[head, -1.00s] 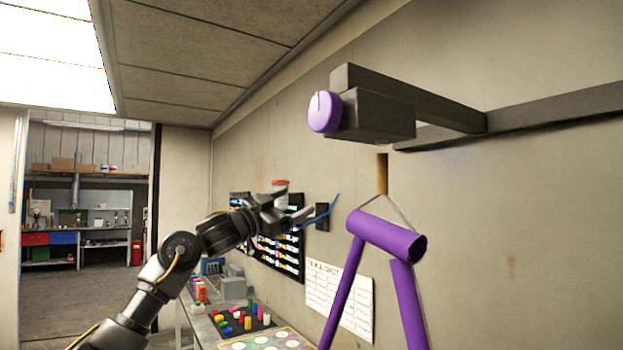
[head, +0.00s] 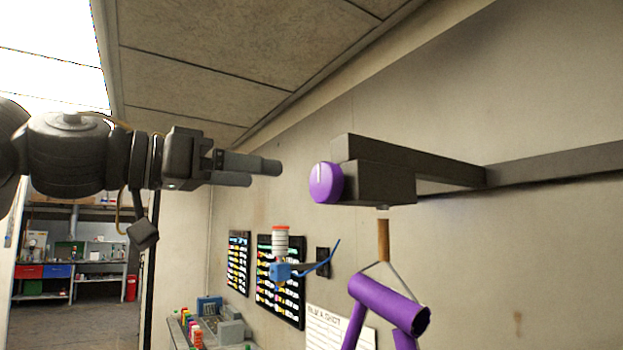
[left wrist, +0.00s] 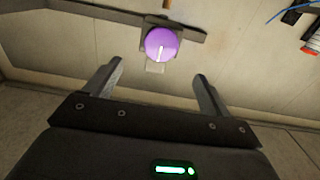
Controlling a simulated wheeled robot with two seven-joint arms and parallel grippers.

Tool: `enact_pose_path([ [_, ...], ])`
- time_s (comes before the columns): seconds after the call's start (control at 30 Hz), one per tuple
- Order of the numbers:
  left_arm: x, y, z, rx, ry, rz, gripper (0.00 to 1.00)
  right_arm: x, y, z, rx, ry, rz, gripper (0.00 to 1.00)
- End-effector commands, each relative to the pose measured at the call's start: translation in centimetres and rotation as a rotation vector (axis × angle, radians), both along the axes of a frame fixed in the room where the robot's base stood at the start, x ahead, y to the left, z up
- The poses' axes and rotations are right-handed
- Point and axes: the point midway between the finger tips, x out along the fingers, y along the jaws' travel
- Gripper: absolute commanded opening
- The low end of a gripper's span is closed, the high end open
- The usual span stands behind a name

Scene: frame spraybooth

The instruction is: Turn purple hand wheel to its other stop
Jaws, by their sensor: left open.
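The purple hand wheel (head: 325,182) sits on the end of a dark grey box on a wall arm, with a white line on its face running near vertical in the head view. My left gripper (head: 266,174) is level with the wheel, to its left, with a clear gap between fingertips and wheel. In the left wrist view the wheel (left wrist: 162,44) shows ahead, between and beyond the two open, empty fingers (left wrist: 160,82). Its white line is also near vertical there. My right gripper is not in view.
A purple tube frame (head: 385,300) hangs by a hook below the grey bracket (head: 420,165). A blue holder (head: 283,272) with a red-and-white can (head: 280,241) is on the wall below my gripper. A bench (head: 215,335) with coloured items is at lower left.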

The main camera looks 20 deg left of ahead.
Motion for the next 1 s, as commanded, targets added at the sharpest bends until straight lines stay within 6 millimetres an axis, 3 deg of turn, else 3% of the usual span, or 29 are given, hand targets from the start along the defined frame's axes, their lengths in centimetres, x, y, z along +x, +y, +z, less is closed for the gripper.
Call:
enact_pose_path([
  [0.6,7.3,-6.0,0.4,0.002,0.002,-0.002,0.83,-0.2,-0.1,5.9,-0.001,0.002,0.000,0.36],
  [1.0,8.3,-6.9,0.0,0.000,-0.001,-0.002,0.83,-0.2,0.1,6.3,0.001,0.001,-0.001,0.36],
])
